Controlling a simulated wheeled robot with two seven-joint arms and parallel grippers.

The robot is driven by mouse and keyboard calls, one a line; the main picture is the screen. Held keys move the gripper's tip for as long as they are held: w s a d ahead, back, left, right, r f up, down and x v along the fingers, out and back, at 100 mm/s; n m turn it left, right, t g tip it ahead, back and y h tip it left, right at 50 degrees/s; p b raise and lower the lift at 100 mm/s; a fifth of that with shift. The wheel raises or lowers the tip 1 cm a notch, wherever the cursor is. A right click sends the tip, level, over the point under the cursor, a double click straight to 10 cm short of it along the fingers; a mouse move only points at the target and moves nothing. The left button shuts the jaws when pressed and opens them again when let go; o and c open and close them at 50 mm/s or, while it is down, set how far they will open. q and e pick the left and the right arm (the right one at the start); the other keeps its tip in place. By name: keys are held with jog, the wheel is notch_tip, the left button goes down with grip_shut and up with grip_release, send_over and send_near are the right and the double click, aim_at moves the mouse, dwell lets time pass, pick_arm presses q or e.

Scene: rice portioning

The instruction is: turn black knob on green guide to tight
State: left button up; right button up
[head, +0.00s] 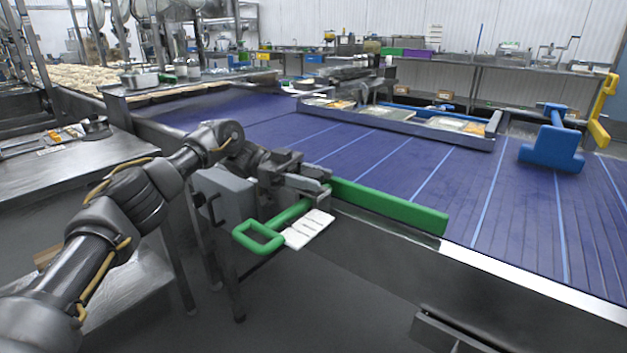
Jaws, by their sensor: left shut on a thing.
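The green guide (390,206) is a long flat bar along the near edge of the purple conveyor belt. A green rod with a loop handle (258,238) reaches toward me and to the left, off the belt's edge. My left gripper (318,184) comes in from the left and is at the left end of the guide, above the rod. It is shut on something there. The black knob cannot be made out and seems hidden at the gripper's fingers. My right gripper is not in view.
A white ribbed piece (309,229) is beside the green rod. The purple belt (460,195) lies behind the guide, with a blue guide (552,150) at right and a long metal tray (400,121) across it. A steel table (70,165) stands at left.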

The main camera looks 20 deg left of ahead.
aim_at(314, 173)
pick_arm(q)
jog(key=shift+d+f, duration=0.1)
jog(key=shift+f, duration=0.05)
jog(key=o, duration=1)
jog(key=shift+r, duration=0.4)
notch_tip(314, 173, up, 3)
jog(key=shift+f+p, duration=0.15)
jog(key=shift+p, duration=0.15)
jog(key=shift+s+d+r+p, duration=0.1)
jog(key=shift+s+d+r, duration=0.45)
jog(key=shift+s+r, duration=1.4)
jog(key=shift+s+d+r+p, duration=0.15)
jog(key=shift+s+d+r, duration=0.8)
jog(key=shift+s, duration=1.7)
jog(key=shift+s+d+r+p, duration=0.1)
jog(key=shift+s+d+r, duration=0.1)
jog(key=shift+s+r, duration=1.9)
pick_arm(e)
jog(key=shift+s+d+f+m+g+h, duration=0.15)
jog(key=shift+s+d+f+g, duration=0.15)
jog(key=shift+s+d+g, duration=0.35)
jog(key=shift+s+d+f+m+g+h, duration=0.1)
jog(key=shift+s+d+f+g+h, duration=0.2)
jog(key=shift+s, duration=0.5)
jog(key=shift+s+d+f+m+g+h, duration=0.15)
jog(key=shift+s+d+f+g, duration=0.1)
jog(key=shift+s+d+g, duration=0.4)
